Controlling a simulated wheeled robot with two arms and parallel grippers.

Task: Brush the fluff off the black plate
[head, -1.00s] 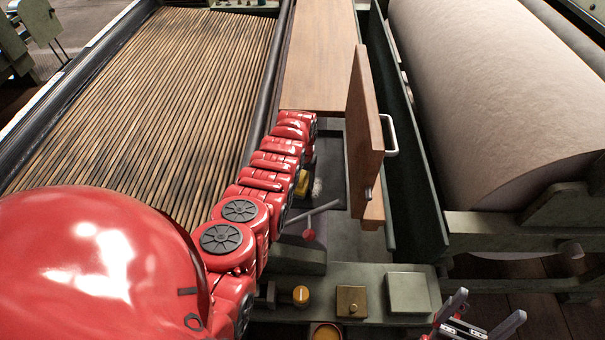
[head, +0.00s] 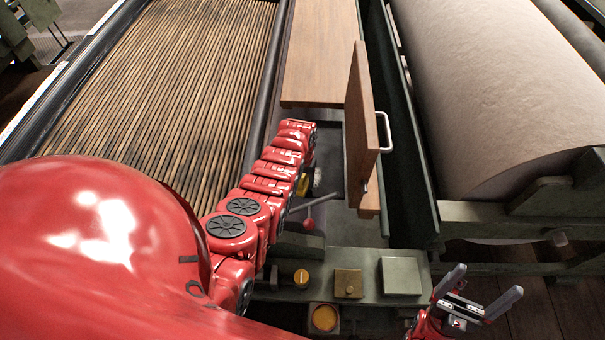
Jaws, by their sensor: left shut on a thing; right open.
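The black plate (head: 331,174) lies in the dark recess between the slatted bed and the upright wooden door, partly hidden by my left arm. A small pale fluffy patch (head: 317,181) shows over it. My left gripper (head: 307,172) is at the end of the red arm, low over the plate's left side, its fingers mostly hidden by the arm. A yellow thing (head: 302,185), which looks like part of a brush, shows at it, just left of the pale patch. I cannot tell whether the two touch. My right gripper (head: 478,293) is open and empty at the lower right.
The wooden door (head: 361,125) with a white handle (head: 385,132) stands right of the plate. A lever with a red knob (head: 309,224) rises in front. A green ledge (head: 320,262) holds small boxes. A large pale roll (head: 500,100) is at right, the slatted bed (head: 160,85) at left.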

